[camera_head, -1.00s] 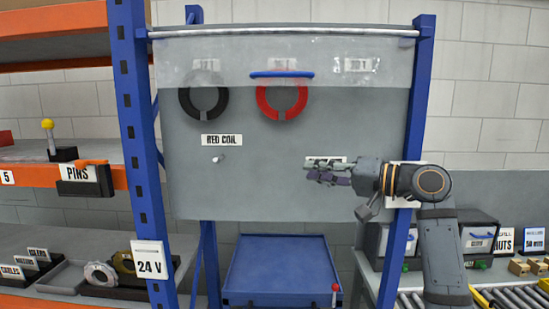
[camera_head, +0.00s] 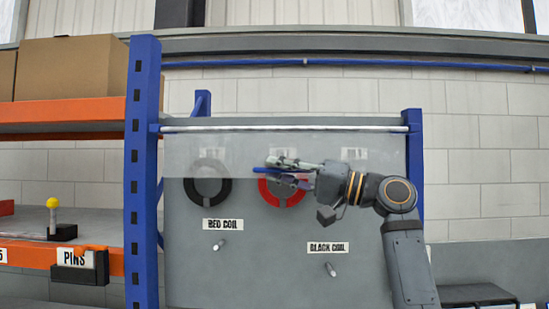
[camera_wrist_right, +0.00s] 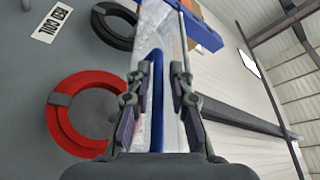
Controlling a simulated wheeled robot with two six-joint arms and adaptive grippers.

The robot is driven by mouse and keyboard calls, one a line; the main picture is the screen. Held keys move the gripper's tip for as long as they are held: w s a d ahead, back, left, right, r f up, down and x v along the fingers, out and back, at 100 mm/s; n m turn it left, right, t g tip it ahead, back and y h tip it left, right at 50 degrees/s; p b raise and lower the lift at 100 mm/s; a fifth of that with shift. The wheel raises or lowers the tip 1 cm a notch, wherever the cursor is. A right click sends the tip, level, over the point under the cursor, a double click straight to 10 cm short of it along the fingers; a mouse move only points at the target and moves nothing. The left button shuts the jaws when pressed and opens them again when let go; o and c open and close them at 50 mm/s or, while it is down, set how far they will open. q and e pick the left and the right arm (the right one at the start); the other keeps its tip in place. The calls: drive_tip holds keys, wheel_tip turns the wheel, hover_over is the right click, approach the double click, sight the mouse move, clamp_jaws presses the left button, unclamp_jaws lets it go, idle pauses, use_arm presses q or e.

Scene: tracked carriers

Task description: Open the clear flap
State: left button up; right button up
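The clear flap (camera_head: 232,148) hangs from a metal rod over the upper part of a grey board, and its lower edge crosses the tops of the coils. Its blue handle (camera_head: 259,170) is partly hidden by my right gripper (camera_head: 273,173). In the right wrist view the handle (camera_wrist_right: 157,95) lies between the two fingers of the right gripper (camera_wrist_right: 158,100), nearer the left finger. A gap shows to the right finger, so the gripper looks open around it. The flap (camera_wrist_right: 171,55) shows behind the fingers. My left gripper is not in view.
A black coil (camera_head: 208,190) and a red coil (camera_head: 288,194) hang on the grey board (camera_head: 280,285). Pegs labelled RED COIL (camera_head: 222,225) and BLACK COIL (camera_head: 327,247) are bare. A blue post (camera_head: 142,200) and orange shelves stand at left.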

drive_tip(key=shift+w+a+r, duration=0.15)
drive_tip(key=shift+a, duration=0.25)
drive_tip(key=shift+w, duration=0.15)
drive_tip(key=shift+c, duration=0.3)
clamp_jaws()
drive_tip(key=shift+s, duration=0.2)
